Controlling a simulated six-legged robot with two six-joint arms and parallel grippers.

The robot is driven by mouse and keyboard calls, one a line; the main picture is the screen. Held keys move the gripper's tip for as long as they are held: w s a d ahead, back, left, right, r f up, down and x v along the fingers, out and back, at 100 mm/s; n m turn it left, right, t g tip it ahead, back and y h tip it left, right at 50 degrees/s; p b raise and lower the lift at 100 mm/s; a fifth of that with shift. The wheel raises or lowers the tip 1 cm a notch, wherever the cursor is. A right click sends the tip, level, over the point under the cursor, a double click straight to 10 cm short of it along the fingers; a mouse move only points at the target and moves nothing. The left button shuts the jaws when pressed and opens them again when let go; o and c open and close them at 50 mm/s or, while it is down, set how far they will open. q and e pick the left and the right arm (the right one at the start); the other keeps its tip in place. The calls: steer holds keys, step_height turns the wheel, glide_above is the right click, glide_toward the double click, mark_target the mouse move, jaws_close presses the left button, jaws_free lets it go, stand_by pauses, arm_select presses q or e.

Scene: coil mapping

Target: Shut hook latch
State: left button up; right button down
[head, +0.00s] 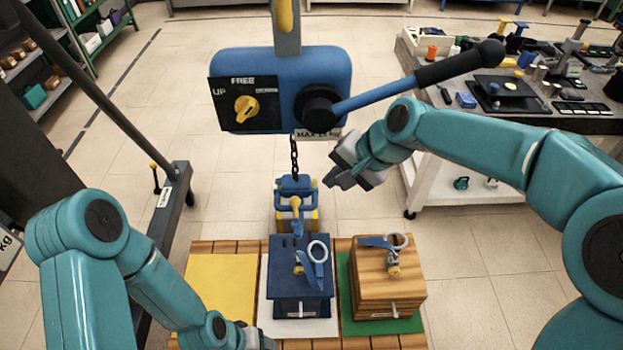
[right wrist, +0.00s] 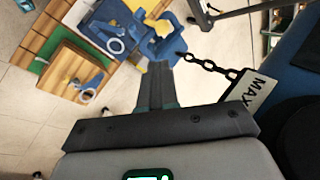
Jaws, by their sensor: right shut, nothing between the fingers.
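A blue hook (head: 294,186) hangs at the lower end of a black chain (head: 294,158). A blue and yellow fitting (head: 296,221) shows just below it. The latch is too small to tell whether it is open or closed. In the right wrist view the blue hook area (right wrist: 160,42) is just beyond my fingertips, with the chain (right wrist: 205,65) leading right. My right gripper (head: 333,178) is shut and empty, to the right of the hook and apart from it. It also shows in the right wrist view (right wrist: 155,75). My left gripper (head: 255,338) is at the bottom edge, its fingers unclear.
A blue hoist box (head: 275,65) with a long lever (head: 410,85) hangs above. Below stand a dark blue box (head: 300,285) and a wooden box (head: 385,285), beside an empty yellow area (head: 218,290). A cluttered workbench (head: 590,122) stands at the right.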

steer(key=shift+a+r, duration=0.1)
steer(key=shift+r, duration=0.4)
steer(key=shift+f, duration=0.1)
steer(key=p, duration=0.2)
glide_above(296, 209)
steer(key=w+d, duration=0.1)
steer(key=d, duration=0.2)
step_height(296, 209, down, 8)
steer(key=shift+f, duration=0.1)
